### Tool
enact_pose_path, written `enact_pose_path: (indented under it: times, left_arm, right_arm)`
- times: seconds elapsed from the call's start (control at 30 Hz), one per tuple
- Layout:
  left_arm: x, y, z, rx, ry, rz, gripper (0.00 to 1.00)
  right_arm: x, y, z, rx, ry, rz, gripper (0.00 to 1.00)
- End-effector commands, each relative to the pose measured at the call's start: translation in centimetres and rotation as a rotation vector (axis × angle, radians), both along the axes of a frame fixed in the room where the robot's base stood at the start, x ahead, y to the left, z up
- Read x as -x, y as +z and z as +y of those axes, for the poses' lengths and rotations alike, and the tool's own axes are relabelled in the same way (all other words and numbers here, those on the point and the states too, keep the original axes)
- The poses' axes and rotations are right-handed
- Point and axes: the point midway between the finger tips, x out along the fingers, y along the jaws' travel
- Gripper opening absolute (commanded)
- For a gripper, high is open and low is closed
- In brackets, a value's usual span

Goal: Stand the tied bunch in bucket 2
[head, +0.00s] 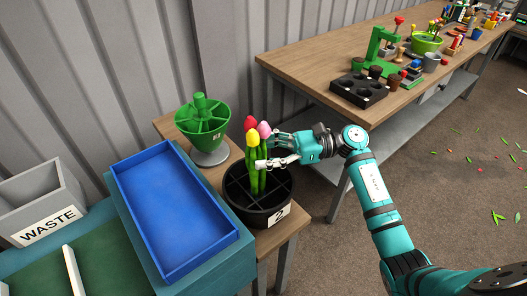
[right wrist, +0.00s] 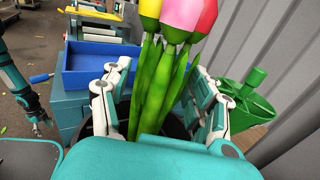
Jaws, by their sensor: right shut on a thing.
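The tulip bunch (head: 256,172) has red, yellow and pink heads and green stems and is roughly upright. My right gripper (head: 262,150) is shut on its stems, with a finger on each side in the right wrist view (right wrist: 160,105). Bucket 2 (head: 273,218) is black, with inner dividers and a "2" label. The stems' lower ends show within its rim in the head view; I cannot tell whether they touch its floor. No tie is visible. A teal arm end, seemingly my left gripper (right wrist: 42,122), shows small in the right wrist view; its jaws are unclear.
A green bucket (head: 203,127) on a grey base stands behind bucket 2. A blue tray (head: 172,205) lies to its left, with a grey WASTE bin (head: 47,228) beyond. A wooden bench (head: 300,68) with pots and tools stands at the back right.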

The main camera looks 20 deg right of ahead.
Motion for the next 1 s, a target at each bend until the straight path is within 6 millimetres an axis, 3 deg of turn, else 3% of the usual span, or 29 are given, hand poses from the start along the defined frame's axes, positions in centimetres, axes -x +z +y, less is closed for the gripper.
enact_pose_path:
  times: [0.1, 0.4, 0.43, 0.63, 1.0]
  left_arm:
    - [-0.01, -0.87, 0.00, 0.000, 0.000, 0.000, 0.57]
    - [-0.03, -0.85, 0.01, 0.000, 0.001, -0.001, 0.57]
    - [-0.03, -0.85, 0.01, 0.000, 0.001, -0.001, 0.57]
    - [-0.03, -0.85, 0.02, 0.000, 0.001, -0.001, 0.57]
    - [-0.03, -0.85, 0.02, 0.000, 0.002, -0.001, 0.57]
  right_arm:
    - [-0.02, -0.72, -0.02, -0.001, 0.000, -0.001, 0.26]
    - [-0.01, -0.68, 0.00, -0.001, 0.000, -0.001, 0.26]
    - [-0.01, -0.67, 0.00, -0.001, 0.000, -0.001, 0.61]
    - [-0.01, -0.69, 0.00, -0.001, 0.000, -0.001, 0.87]
    - [0.00, -0.76, 0.00, -0.001, 0.000, 0.000, 0.87]
